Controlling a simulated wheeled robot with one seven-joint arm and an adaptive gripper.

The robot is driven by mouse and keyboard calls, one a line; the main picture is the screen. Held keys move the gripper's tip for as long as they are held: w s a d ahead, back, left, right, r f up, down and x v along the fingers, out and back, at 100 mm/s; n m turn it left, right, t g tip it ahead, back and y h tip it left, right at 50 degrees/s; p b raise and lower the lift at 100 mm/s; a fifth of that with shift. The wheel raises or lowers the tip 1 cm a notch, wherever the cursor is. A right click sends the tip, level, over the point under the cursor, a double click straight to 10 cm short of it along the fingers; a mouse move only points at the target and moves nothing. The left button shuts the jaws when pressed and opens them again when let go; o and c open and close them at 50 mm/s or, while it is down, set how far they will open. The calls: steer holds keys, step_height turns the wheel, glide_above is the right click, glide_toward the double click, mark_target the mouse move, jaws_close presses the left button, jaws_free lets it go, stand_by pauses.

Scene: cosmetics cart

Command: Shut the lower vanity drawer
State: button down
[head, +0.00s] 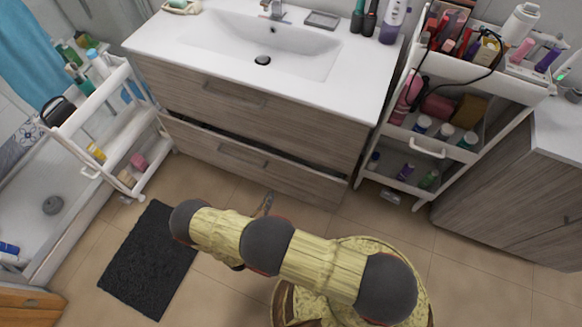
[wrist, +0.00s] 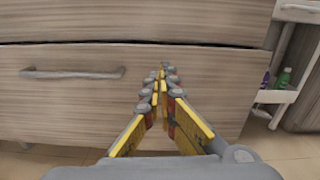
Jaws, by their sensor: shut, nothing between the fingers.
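The wood-grain vanity (head: 380,100) has an upper drawer (head: 290,125) and a lower drawer (head: 300,183). The lower drawer stands a little open, with a dark gap along its top edge in the head view. Its front (wrist: 60,112) fills much of the wrist view, with a grey bar handle (wrist: 72,73) at left. My gripper (head: 268,198) is in front of the lower drawer. In the wrist view my gripper (wrist: 161,78) is shut and empty, fingers pointing at the drawer front, right of the handle. I cannot tell whether the fingertips touch it.
A white cart (head: 428,150) with cosmetics stands close at the vanity's right. A white shelf rack (head: 100,135) stands at its left. A dark mat (head: 150,260) lies on the tiled floor at left. A wood cabinet (head: 510,205) is at far right.

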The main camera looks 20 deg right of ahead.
steer(key=shift+m, duration=0.4)
steer(key=b+x, duration=0.4)
steer(key=x, duration=1)
steer(key=shift+x, duration=1.35)
steer(key=shift+r, duration=0.1)
steer(key=shift+s, duration=0.1)
steer(key=shift+s+a+b, duration=0.15)
steer(key=shift+a+b, duration=0.05)
steer(key=shift+b, duration=0.1)
steer(key=p, duration=0.3)
glide_toward(286, 164)
steer(key=shift+v, duration=2.3)
